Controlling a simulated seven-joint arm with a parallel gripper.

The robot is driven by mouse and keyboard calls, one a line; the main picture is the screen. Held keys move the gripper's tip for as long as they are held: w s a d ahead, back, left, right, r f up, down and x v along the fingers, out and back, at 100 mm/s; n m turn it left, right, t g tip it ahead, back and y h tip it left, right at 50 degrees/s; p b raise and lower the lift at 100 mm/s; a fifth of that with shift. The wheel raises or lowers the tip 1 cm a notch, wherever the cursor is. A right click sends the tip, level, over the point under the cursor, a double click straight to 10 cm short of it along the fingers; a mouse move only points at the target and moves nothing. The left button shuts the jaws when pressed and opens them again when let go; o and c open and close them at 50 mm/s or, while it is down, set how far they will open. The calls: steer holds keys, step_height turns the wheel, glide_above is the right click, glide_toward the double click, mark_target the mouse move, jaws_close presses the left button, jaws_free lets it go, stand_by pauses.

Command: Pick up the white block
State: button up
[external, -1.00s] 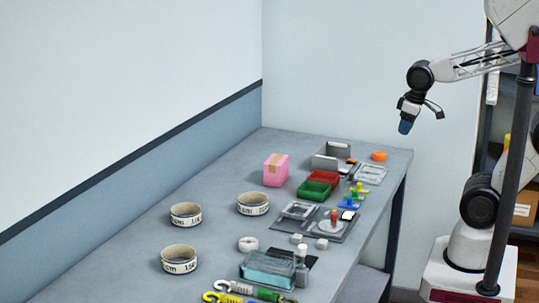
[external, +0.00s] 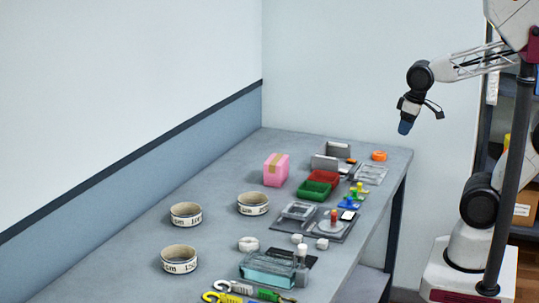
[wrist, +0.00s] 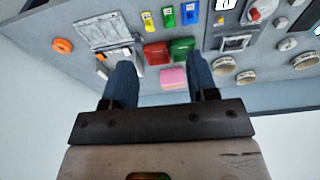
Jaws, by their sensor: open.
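I cannot tell which the task means. My gripper (external: 404,128) hangs in the air beyond the table's right edge, high above it and far from both blocks. In the wrist view my gripper (wrist: 160,62) has its two dark blue fingers spread apart with nothing held between them. Small pale pieces show at the upper right there, too small to identify surely.
Red (external: 323,178) and green (external: 313,192) bins and a pink box (external: 276,170) stand farther back.

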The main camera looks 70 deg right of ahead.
steer(key=shift+o, duration=0.3)
steer(key=n+g, duration=0.3)
steer(key=n, duration=1.5)
glide_above(323, 240)
steer(key=f, duration=1.8)
steer(key=shift+d, duration=0.35)
steer(key=shift+a+f, duration=0.15)
steer(key=shift+a, duration=0.05)
steer(key=shift+f, duration=1.3)
